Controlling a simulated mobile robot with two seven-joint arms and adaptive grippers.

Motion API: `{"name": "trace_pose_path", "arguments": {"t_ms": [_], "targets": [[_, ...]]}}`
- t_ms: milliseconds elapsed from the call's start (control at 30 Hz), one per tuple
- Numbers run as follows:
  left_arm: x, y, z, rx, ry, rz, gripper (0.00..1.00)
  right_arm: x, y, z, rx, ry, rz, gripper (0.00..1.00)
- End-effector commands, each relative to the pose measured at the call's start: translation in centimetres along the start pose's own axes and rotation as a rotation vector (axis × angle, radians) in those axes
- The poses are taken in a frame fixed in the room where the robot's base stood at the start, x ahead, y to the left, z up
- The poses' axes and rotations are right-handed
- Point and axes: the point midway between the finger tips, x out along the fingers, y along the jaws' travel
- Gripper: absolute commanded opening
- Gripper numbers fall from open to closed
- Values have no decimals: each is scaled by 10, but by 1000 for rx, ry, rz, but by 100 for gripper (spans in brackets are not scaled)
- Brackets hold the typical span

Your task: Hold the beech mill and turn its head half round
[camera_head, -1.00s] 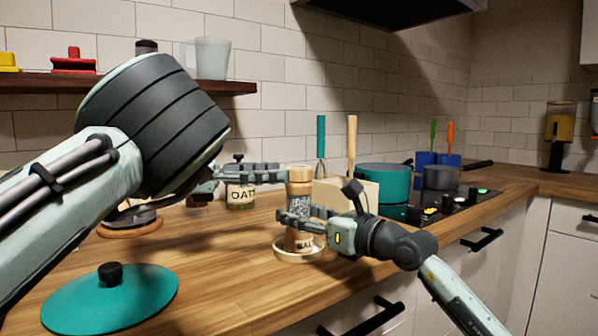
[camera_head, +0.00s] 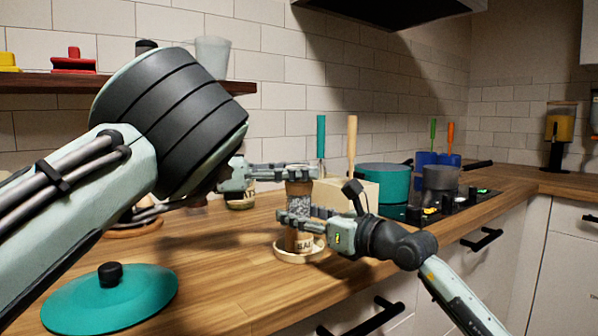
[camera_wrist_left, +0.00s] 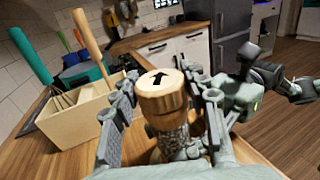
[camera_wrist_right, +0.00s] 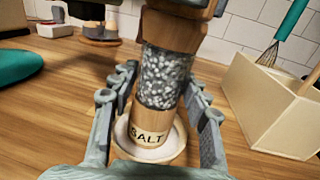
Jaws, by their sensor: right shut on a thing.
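The beech mill (camera_head: 298,211) stands upright in a shallow round dish (camera_head: 287,256) on the counter. Its clear middle shows pale grains, and a SALT label (camera_wrist_right: 149,136) is low on its body. My right gripper (camera_head: 300,219) is shut on the mill's body below the head. My left gripper (camera_head: 298,172) is at the mill's head, one finger on each side. In the left wrist view the head (camera_wrist_left: 161,100) has a black arrow on top, and the fingers look open around it with small gaps. The head is largely hidden in the head view.
A pale utensil box (camera_head: 358,194) with a whisk and a wooden handle stands just behind the mill. A teal pot (camera_head: 382,184) and a grey pot sit on the hob. A teal lid (camera_head: 110,298) lies at the front left.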

Motion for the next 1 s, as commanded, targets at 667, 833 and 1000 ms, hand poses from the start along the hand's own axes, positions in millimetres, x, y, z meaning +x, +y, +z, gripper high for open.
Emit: {"name": "trace_pose_path", "arguments": {"t_ms": [667,833,1000], "targets": [[-2,4,2,8,-5,-267,15,0,0,0,1,1,1,0],[-2,5,4,11,-5,-341,16,0,1,-1,1,2,2,0],[-2,3,2,6,-4,-387,15,0,1,-2,0,3,2,0]]}}
